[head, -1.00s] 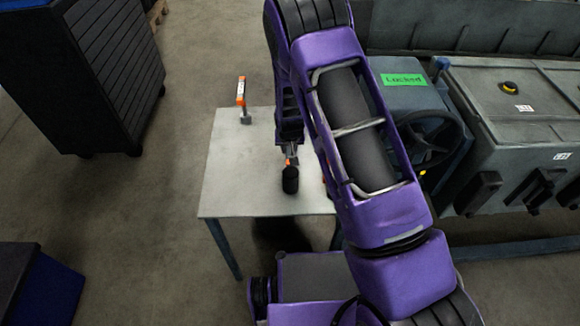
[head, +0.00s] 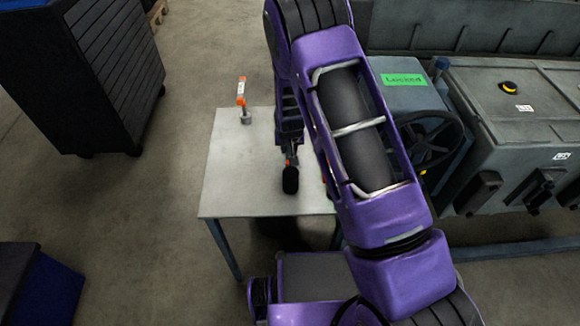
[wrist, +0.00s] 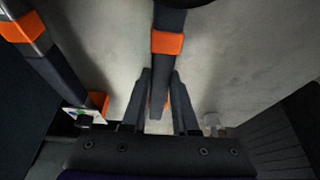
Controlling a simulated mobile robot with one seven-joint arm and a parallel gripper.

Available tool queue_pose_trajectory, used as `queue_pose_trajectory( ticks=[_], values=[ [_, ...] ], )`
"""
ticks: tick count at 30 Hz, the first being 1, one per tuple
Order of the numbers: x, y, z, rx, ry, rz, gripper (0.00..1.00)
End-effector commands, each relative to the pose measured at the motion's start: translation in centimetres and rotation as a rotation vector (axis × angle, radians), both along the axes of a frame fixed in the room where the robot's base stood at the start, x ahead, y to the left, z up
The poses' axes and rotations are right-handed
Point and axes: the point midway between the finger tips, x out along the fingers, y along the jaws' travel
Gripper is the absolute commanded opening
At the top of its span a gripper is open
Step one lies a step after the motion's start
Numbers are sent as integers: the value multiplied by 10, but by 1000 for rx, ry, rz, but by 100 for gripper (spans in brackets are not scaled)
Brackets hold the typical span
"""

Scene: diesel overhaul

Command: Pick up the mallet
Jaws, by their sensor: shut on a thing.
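The mallet has a black head (head: 290,180) seen over the front part of the pale table. In the wrist view its dark handle with an orange band (wrist: 168,44) runs down between my fingers, and part of the black head shows at the top edge. My gripper (wrist: 161,95) is shut on the mallet handle, one finger on each side. In the head view my gripper (head: 291,160) is small and partly hidden by my arm. I cannot tell clearly whether the mallet touches the tabletop.
The pale table (head: 235,180) is bare around the mallet's left side. An orange-and-grey upright tool (head: 241,95) stands at its back left. Another dark tool with orange bands (wrist: 50,62) lies close by in the wrist view. A steering wheel (head: 432,140) and grey machinery stand right.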

Motion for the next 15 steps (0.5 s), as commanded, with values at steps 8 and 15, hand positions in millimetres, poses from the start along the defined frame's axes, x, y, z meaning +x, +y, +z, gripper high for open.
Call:
queue_pose_trajectory(
  ticks=[8,15],
  values=[
    [0,0,1,0,-1,0,0],
    [1,0,14,1,-3,0,0]
  ],
)
